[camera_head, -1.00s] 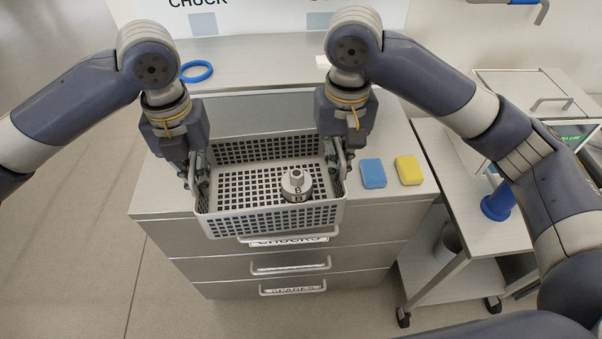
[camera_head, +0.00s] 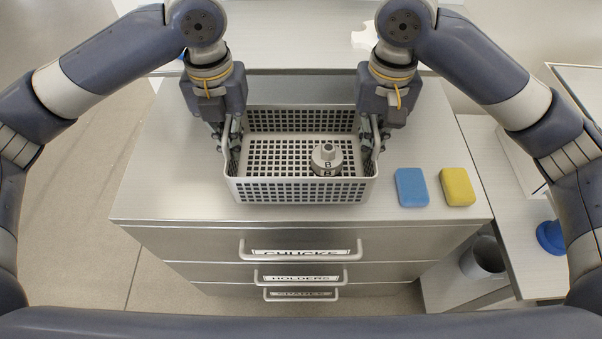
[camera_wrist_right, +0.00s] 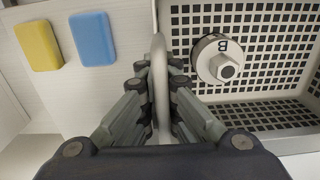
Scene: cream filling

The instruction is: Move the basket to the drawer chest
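The light grey perforated basket (camera_head: 300,190) is over the top of the drawer chest (camera_head: 160,195). A grey chuck marked B (camera_head: 326,159) sits inside it, right of the middle. My left gripper (camera_head: 229,150) is at the basket's left handle, its fingers around it. My right gripper (camera_head: 376,143) is at the right handle; the right wrist view shows its fingers (camera_wrist_right: 160,95) closed on both sides of the handle bar. The basket looks level. I cannot tell whether its bottom touches the chest top.
A blue block (camera_head: 411,187) and a yellow block (camera_head: 457,186) lie on the chest top right of the basket. The chest's drawers have handles, the top one labelled CHUCKS (camera_head: 300,252). A side cart (camera_head: 530,235) with a blue round object (camera_head: 551,237) stands at the right.

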